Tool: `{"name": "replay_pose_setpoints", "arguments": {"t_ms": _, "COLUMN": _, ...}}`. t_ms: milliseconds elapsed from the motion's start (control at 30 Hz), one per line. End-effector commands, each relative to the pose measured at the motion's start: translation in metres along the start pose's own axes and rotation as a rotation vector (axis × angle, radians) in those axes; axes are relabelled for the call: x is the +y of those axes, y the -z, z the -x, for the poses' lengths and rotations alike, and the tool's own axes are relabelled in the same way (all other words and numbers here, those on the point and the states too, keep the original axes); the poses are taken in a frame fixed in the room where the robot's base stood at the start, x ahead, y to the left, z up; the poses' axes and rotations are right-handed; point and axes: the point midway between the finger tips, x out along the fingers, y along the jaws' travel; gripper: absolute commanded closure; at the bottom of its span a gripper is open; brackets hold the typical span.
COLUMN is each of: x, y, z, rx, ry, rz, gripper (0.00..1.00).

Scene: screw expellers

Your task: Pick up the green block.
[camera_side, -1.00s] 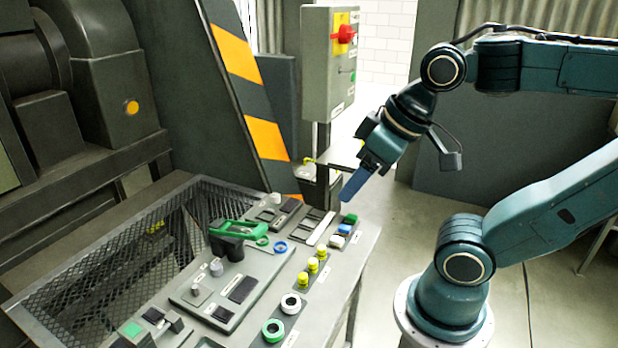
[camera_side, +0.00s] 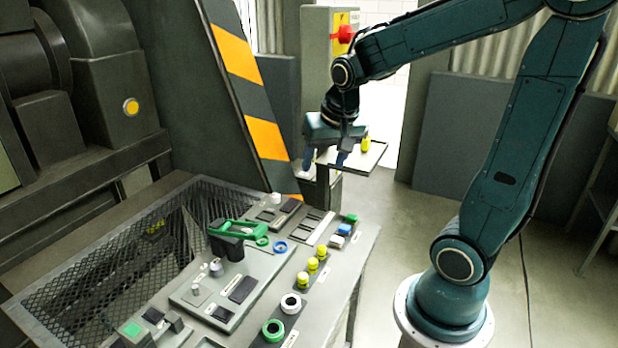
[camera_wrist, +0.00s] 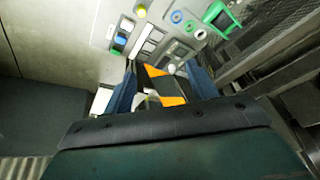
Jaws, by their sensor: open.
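The small green block (camera_side: 351,218) sits at the far right corner of the grey control panel (camera_side: 345,275), in a row behind a blue block (camera_side: 344,229) and a white block (camera_side: 336,240). In the wrist view the green block (camera_wrist: 116,49) is small, left of the fingers, at the end of the same row. My gripper (camera_side: 325,163) is open and empty, fingers pointing down, above and beyond the panel's far end, apart from the block. In the wrist view, both blue fingers of my gripper (camera_wrist: 161,88) show, with an orange-and-black striped surface between them.
A grey switch box (camera_side: 317,60) with a red knob stands behind. Yellow knobs (camera_side: 313,265), a green handle (camera_side: 240,228) and a mesh basket (camera_side: 95,270) occupy the panel area.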

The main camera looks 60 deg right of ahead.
Motion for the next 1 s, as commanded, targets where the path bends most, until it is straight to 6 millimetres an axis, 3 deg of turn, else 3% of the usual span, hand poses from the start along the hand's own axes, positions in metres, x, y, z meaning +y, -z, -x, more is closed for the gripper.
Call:
{"name": "replay_pose_setpoints", "arguments": {"t_ms": 200, "x": 0.024, "y": 0.032, "z": -0.045, "rx": -0.019, "ry": -0.083, "rz": -0.203, "gripper": 0.42}}
{"name": "replay_pose_setpoints", "arguments": {"t_ms": 500, "x": 0.070, "y": 0.063, "z": -0.110, "rx": -0.027, "ry": -0.195, "rz": -0.470, "gripper": 0.42}}
{"name": "replay_pose_setpoints", "arguments": {"t_ms": 800, "x": 0.124, "y": 0.075, "z": -0.174, "rx": -0.026, "ry": -0.300, "rz": -0.704, "gripper": 0.42}}
{"name": "replay_pose_setpoints", "arguments": {"t_ms": 1000, "x": 0.144, "y": 0.075, "z": -0.194, "rx": -0.020, "ry": -0.334, "rz": -0.779, "gripper": 0.42}}
